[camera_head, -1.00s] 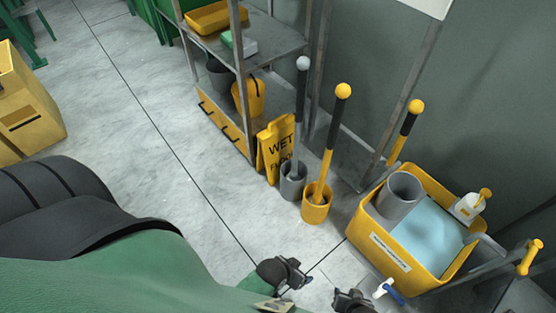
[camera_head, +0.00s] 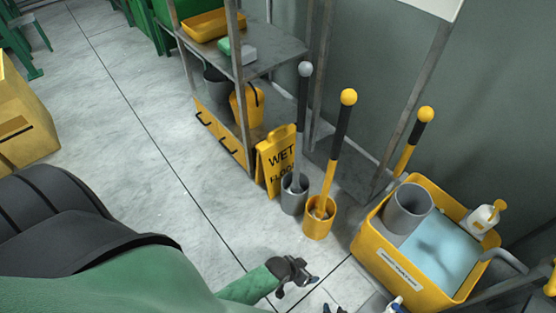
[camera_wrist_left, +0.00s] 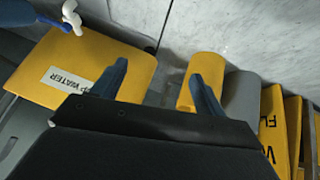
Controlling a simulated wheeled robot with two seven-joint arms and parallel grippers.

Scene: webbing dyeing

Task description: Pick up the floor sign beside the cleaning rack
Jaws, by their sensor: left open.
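The yellow floor sign (camera_head: 268,170), lettered "WET FLOOR", stands upright beside the metal cleaning rack (camera_head: 272,48). A grey-handled brush partly covers its right side. In the left wrist view the sign (camera_wrist_left: 271,125) is at the right edge, partly cut off. My left gripper (camera_head: 308,280) is open and empty, below the sign in the head view and apart from it. In the left wrist view its two blue fingertips (camera_wrist_left: 160,75) are spread with nothing between them. My right gripper (camera_head: 334,308) barely shows at the bottom edge; its jaws are not clear.
A grey holder (camera_head: 293,198) and a yellow holder (camera_head: 318,226) with long handles stand right of the sign. A yellow mop-water bin (camera_head: 400,277) with a grey cylinder stands further right. A yellow box (camera_head: 25,135) is at left. The floor between is clear.

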